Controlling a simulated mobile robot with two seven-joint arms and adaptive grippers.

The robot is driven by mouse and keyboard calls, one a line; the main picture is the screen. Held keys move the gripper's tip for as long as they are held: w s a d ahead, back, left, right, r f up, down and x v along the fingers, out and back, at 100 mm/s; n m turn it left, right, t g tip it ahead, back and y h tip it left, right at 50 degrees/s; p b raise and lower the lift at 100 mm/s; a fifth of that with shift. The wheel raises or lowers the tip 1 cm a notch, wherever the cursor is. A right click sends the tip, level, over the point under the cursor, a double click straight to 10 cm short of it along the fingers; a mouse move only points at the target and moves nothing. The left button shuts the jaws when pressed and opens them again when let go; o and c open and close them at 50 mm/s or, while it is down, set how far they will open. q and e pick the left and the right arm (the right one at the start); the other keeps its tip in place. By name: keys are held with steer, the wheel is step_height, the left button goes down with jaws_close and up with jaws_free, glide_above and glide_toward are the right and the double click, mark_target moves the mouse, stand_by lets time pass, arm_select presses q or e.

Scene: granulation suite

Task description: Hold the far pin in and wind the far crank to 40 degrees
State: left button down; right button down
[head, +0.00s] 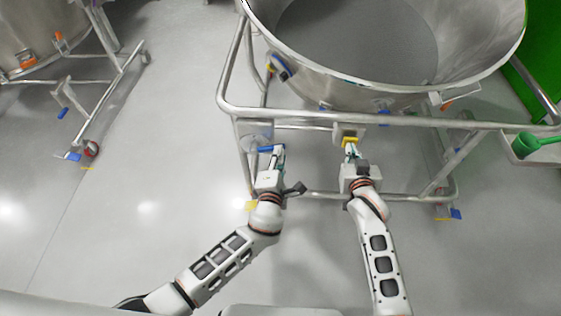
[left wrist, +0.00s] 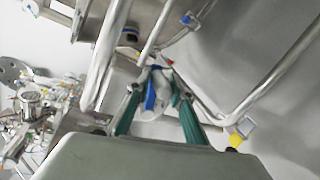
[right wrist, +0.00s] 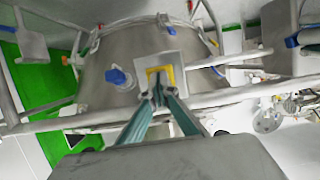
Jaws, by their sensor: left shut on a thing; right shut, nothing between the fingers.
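My left gripper (head: 276,153) is shut on a blue crank grip (head: 265,149) at the left end of the near tub's steel frame. In the left wrist view the blue grip (left wrist: 150,95) lies between the green fingers. My right gripper (head: 350,153) is shut with nothing between its fingers. Its tips meet the yellow-edged pin housing (head: 350,140) on a plate under the frame's front rail. In the right wrist view the yellow edging (right wrist: 153,71) frames the closed fingertips. The pin itself is hidden, so I cannot tell how deep it sits. The crank's angle is not clear.
The large steel tub (head: 345,88) stands above the tubular rail (head: 400,122). Lower frame bars lie close to both wrists. A second tub frame (head: 100,90) stands at the far left. A green scoop (head: 535,143) lies at the right.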

arm_select(q)
steer(key=shift+a+f, duration=0.25)
steer(key=shift+f, duration=0.05)
steer(key=shift+w, duration=0.1)
arm_select(e)
steer(key=shift+d, duration=0.1)
arm_select(q)
steer(key=shift+f+y, duration=0.3)
steer(key=shift+f, duration=0.15)
stand_by(0.4)
steer(key=shift+r, duration=0.1)
arm_select(e)
steer(key=shift+f, duration=0.1)
stand_by(0.6)
arm_select(q)
steer(key=shift+w+r, duration=0.1)
arm_select(e)
steer(key=s, duration=0.8)
stand_by(0.4)
